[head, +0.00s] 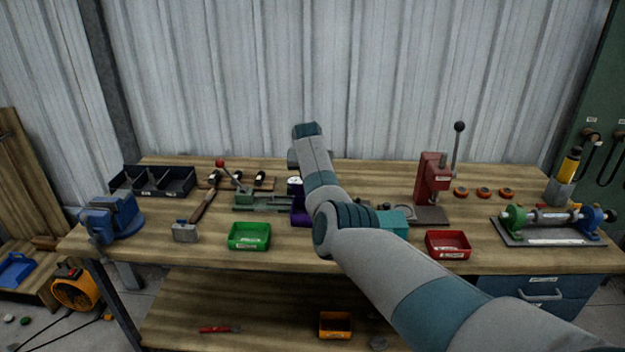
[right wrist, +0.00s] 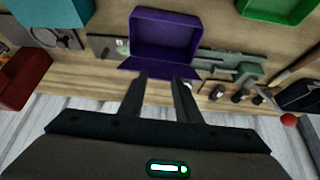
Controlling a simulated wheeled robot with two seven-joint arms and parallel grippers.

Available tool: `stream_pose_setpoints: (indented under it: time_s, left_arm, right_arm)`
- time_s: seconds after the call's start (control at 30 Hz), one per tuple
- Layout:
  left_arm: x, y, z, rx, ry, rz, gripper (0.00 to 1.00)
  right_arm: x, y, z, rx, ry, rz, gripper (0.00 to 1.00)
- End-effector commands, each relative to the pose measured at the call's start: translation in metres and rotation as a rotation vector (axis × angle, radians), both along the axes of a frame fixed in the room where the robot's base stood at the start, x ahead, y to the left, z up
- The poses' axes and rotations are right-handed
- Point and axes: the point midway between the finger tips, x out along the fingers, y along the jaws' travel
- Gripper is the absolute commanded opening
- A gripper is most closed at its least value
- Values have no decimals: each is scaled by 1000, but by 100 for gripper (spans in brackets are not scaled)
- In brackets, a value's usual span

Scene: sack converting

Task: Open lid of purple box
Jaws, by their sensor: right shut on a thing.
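The purple box (head: 298,217) stands near the middle of the workbench, mostly hidden behind my right arm in the head view. In the right wrist view the purple box (right wrist: 165,36) shows its open inside. Its lid (right wrist: 150,68) is swung away from the opening, towards my gripper. My right gripper (right wrist: 161,80) is at the outer edge of the lid, shut on it, with its fingers a lid's part-width apart. In the head view this gripper is hidden by the arm. My left gripper is in neither view.
A green bin (head: 249,236) stands left of the box. A teal box (head: 390,222) and a red bin (head: 448,244) stand to the right. A corrugated wall (head: 380,70) closes off the back.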

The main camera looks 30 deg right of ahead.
Motion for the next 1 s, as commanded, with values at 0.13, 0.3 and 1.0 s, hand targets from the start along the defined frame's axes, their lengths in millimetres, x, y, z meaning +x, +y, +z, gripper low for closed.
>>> stream_pose_setpoints:
  time_s: [0.13,0.3,1.0]
  left_arm:
    - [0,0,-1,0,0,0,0]
    - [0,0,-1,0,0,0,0]
    - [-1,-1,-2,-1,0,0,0]
  right_arm:
    - [-2,3,-7,5,11,3,0]
    - [-2,3,-7,5,11,3,0]
    - [-3,3,5,0,1,1,50]
